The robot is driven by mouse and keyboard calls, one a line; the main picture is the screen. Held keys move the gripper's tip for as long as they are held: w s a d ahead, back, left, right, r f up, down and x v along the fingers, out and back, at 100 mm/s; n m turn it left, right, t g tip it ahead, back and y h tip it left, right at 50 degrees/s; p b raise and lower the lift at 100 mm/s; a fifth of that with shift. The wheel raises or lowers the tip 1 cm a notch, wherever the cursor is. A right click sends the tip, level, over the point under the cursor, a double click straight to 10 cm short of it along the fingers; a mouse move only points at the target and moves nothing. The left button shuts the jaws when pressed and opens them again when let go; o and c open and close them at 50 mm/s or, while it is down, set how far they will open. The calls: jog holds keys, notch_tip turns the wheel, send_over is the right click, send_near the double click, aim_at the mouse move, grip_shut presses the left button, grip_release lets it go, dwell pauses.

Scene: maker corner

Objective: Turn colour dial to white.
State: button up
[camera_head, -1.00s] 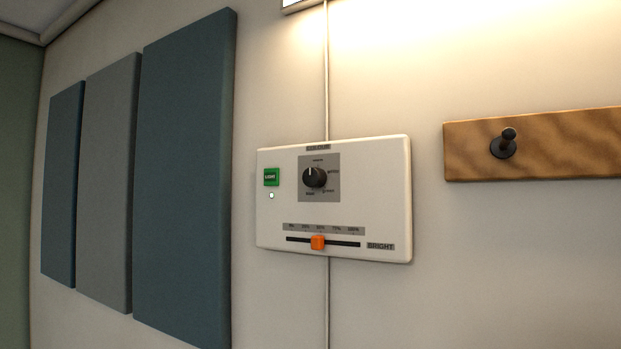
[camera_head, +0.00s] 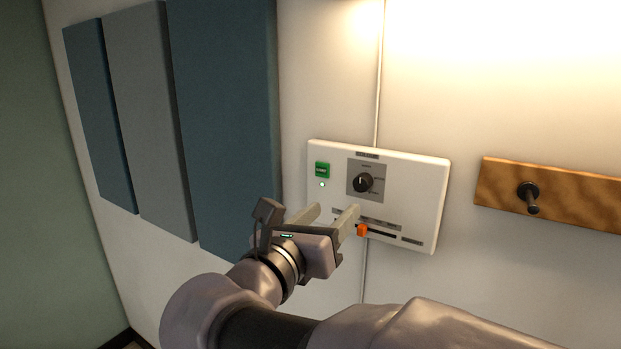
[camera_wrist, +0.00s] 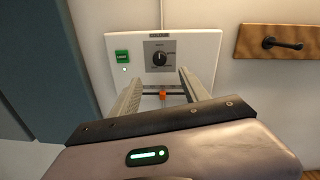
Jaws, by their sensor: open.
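The colour dial (camera_head: 363,183) is a round black knob on a grey square, in the upper middle of a white wall panel (camera_head: 425,190). Its white pointer mark points up, toward the top label; the small labels are too blurred to read now. The dial also shows in the wrist view (camera_wrist: 159,58), beyond the fingers. My gripper (camera_head: 333,212) is open and empty, in front of the panel's lower left, below and left of the dial. In the wrist view its two fingers (camera_wrist: 160,85) point at the panel, apart from the dial.
A green light button (camera_head: 322,170) with a lit indicator sits left of the dial. An orange slider (camera_head: 362,230) is below it, close to my right finger in the picture. A wooden rail with a black peg (camera_head: 528,192) is right; blue and grey wall panels (camera_head: 225,120) are left.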

aim_at(360, 185)
jog(key=p+x, duration=0.1)
jog(key=x, duration=1.2)
jog(key=shift+w+p, duration=0.2)
jog(key=shift+p, duration=0.1)
jog(key=shift+s, duration=0.1)
grip_shut()
